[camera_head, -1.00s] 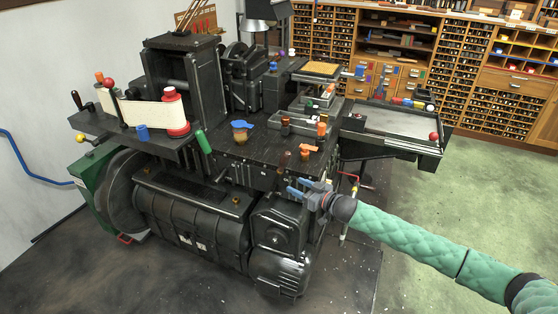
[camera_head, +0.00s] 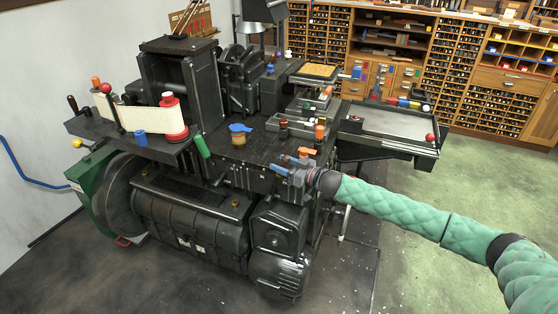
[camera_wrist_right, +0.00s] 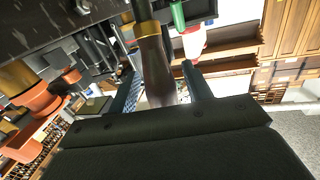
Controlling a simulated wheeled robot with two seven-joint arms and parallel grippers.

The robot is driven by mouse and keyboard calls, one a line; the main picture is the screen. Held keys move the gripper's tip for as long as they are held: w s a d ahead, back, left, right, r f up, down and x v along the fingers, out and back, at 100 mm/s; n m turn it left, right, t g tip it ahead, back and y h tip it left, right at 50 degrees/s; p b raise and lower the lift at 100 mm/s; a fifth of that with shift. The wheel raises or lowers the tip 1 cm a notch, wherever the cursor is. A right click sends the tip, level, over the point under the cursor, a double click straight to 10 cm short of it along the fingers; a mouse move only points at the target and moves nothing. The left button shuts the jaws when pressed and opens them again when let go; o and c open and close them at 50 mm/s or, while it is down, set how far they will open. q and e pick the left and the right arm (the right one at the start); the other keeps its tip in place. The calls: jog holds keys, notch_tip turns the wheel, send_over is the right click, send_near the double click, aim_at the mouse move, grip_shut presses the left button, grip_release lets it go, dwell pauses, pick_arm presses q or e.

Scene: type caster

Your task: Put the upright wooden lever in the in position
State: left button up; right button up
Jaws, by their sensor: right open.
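The wooden lever shows in the right wrist view as a dark brown handle (camera_wrist_right: 154,68) with a brass collar. It lies between the two fingers of my right gripper (camera_wrist_right: 160,72), which are apart on either side of it. I cannot tell whether either finger touches it. In the head view my right gripper (camera_head: 281,167) is at the front edge of the black machine, and its blue fingertips largely hide the lever (camera_head: 284,158). My left gripper is not in view.
An orange knob (camera_head: 306,152) stands just right of the gripper, also large at left in the wrist view (camera_wrist_right: 32,98). A green handle (camera_head: 203,147) projects farther left. A tray table (camera_head: 390,122) is at right, with clear floor in front.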

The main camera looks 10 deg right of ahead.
jog(key=shift+w+a, duration=0.5)
jog(key=shift+a, duration=0.05)
grip_shut()
